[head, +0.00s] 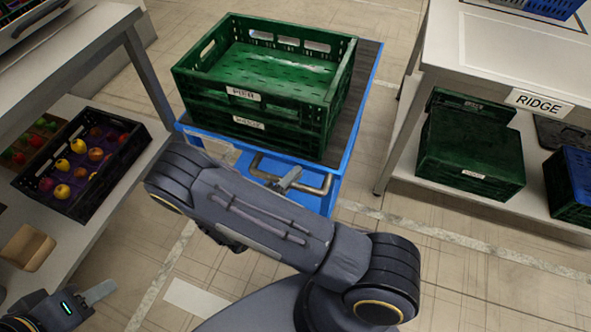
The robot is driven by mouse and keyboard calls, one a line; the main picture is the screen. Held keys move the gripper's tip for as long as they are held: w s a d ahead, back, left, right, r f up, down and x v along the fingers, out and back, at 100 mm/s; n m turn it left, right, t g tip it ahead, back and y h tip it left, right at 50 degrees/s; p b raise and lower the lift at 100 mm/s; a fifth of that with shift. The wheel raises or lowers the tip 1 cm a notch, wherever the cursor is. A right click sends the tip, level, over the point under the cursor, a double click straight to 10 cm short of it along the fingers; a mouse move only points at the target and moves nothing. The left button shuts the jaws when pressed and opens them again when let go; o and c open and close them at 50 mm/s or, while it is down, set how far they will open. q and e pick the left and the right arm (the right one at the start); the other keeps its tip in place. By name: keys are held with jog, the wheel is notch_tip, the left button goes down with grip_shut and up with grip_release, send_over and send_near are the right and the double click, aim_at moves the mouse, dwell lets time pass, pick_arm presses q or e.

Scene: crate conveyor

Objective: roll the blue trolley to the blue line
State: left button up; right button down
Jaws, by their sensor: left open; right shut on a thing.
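The blue trolley (355,118) stands in the upper middle of the head view, with a dark top deck and a grey bar handle (318,188) on its near side. Green crates (262,118), stacked, sit on the deck; the top one looks empty. My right gripper (288,181) is shut on the handle, and my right arm hides part of the trolley's near side. My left gripper (98,294) is open at the lower left, apart from the trolley. I see no blue line on the floor.
At left, a bench with a lower shelf (62,240) holds a dark fruit crate (137,148), close to the trolley. At right, a table labelled RIDGE (538,102) has green crates (470,150) and a blue crate beneath. Tiled floor with pale strips lies open between trolley and table.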

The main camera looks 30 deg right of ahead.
jog(key=shift+s+a, duration=0.1)
jog(key=c, duration=1.3)
grip_release()
jog(key=v, duration=0.7)
jog(key=shift+a, duration=0.35)
jog(key=shift+s+a+f, duration=0.1)
